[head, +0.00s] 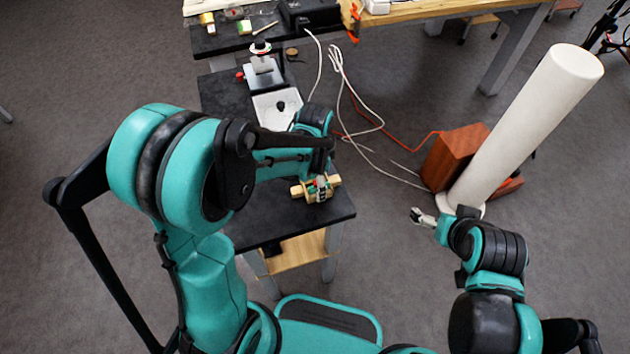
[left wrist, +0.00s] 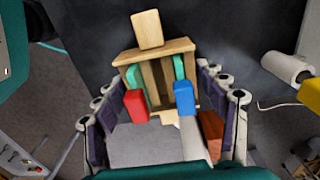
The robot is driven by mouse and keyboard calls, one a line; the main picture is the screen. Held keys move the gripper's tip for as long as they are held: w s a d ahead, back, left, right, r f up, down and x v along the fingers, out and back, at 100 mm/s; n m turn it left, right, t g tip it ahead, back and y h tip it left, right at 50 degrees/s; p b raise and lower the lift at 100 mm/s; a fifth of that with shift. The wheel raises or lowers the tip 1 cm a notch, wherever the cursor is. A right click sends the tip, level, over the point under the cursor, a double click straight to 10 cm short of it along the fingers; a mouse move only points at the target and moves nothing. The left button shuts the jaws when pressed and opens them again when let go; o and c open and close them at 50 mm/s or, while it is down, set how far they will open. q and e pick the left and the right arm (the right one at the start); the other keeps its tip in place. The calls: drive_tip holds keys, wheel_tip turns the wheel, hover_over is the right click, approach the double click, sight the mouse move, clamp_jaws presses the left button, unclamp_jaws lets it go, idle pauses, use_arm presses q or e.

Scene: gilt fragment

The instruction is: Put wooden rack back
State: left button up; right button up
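The wooden rack (head: 335,181) is a small pale wooden frame with coloured pieces. In the head view it is at the front right part of the black table (head: 270,232), with my left gripper (head: 320,185) around its middle. In the left wrist view the rack (left wrist: 153,84) lies between the two fingers of my left gripper (left wrist: 162,88), which appear to meet its sides; red, blue and teal pieces show on it. Whether the rack rests on the table or is just above it is unclear. My right gripper (head: 423,217) is over the floor, far from the rack; its fingers are too small to judge.
A device with a white plate (head: 275,107) stands behind on the table. A large white cylinder (head: 530,125) and a brown box (head: 455,155) stand on the floor at right. White cables (head: 350,100) run between table and box. A wooden lower shelf (head: 297,252) is under the table.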

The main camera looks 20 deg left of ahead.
use_arm(q)
drive_tip(key=shift+o, duration=0.9)
drive_tip(key=shift+r, duration=0.2)
wheel_tip(320, 180, up, 11)
drive_tip(key=p, duration=0.4)
drive_tip(key=s+a+r+n+t, duration=0.4)
drive_tip(key=s+r+n+t, duration=0.2)
drive_tip(key=s+n, duration=0.4)
drive_tip(key=shift+s+a+r+n+t, duration=0.15)
drive_tip(key=shift+a+r+n+t, duration=0.25)
drive_tip(key=shift+n+t, duration=0.2)
